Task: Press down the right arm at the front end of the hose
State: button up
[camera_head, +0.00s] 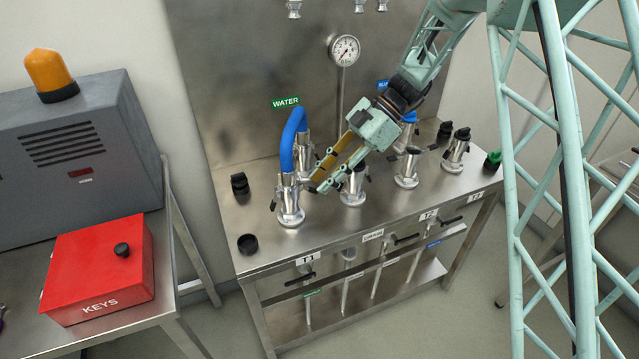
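The blue hose (287,150) arches between two steel couplings on the steel bench, under the WATER sign. Its front end sits on the front coupling (289,204), which stands upright. A dark lever arm (273,204) shows on that coupling's left side. The right arm is hard to make out, close to my fingertips. My gripper (318,185) reaches in from the upper right, fingers pointing down and left, just right of the front coupling. Its fingers look slightly apart, with nothing seen between them. I cannot tell whether a fingertip touches the right arm.
Another steel coupling (353,188) stands close below my gripper, with more couplings to the right. Black caps (247,244) lie on the bench's left part. A pressure gauge (344,49) is on the back panel. A red KEYS box (98,270) stands on the left table.

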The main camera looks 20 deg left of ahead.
jog(key=v, duration=0.9)
jog(key=shift+w+d+r, duration=0.15)
jog(key=shift+d+r, duration=0.1)
jog(key=shift+r, duration=0.1)
